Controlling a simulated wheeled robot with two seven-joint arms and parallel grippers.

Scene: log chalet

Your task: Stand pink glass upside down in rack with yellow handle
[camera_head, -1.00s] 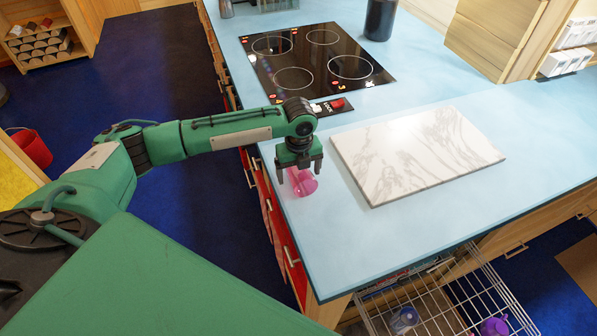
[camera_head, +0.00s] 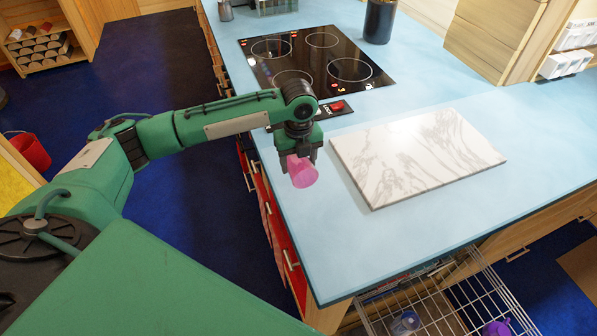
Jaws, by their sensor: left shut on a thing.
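The pink glass (camera_head: 303,174) is held in my left gripper (camera_head: 299,158) above the blue countertop, left of the marble board. The gripper is shut on it and the glass is tilted, its wide end toward the lower right. A wire rack (camera_head: 450,308) is pulled out low at the bottom right, below the counter's front edge. A clear glass (camera_head: 405,322) and a purple item (camera_head: 497,328) are in it. No yellow handle shows on the part in view. My right gripper is out of view.
The white marble board (camera_head: 415,155) lies on the counter (camera_head: 350,235). The black cooktop (camera_head: 315,60) and a dark jar (camera_head: 380,20) are behind. The counter's front corner lies between the glass and the rack. A red bucket (camera_head: 30,150) stands on the floor at left.

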